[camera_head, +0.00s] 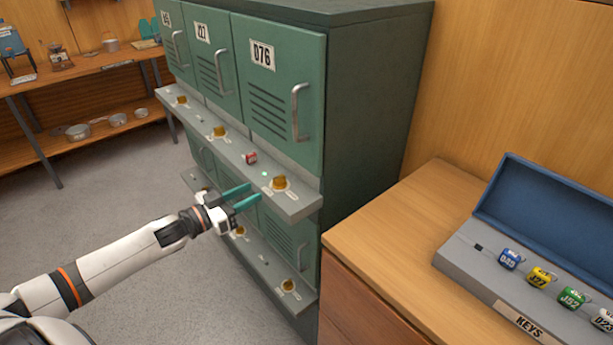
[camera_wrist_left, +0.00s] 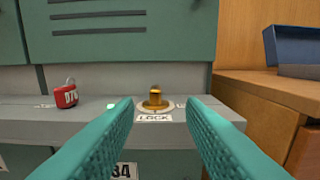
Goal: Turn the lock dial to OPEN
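The brass lock dial (camera_head: 279,183) sits on the grey ledge below the green locker door D76 (camera_head: 277,90). In the left wrist view the dial (camera_wrist_left: 155,98) stands on a pale round plate with a LOCK label (camera_wrist_left: 153,118) in front. My left gripper (camera_head: 250,194) is open and empty, in front of the ledge. In the left wrist view its teal fingers (camera_wrist_left: 160,110) lie either side of the dial, apart from it. A red tag (camera_wrist_left: 66,95) lies on the ledge left of the dial. A small green light (camera_head: 264,173) glows beside the dial. My right gripper is not in view.
Other locker doors with similar dials (camera_head: 219,131) line the cabinet, and a lower ledge has more (camera_head: 288,285). A wooden counter (camera_head: 390,225) at right holds an open blue-lidded KEYS box (camera_head: 525,318) with several coloured tags. A shelf (camera_head: 100,130) stands at far left.

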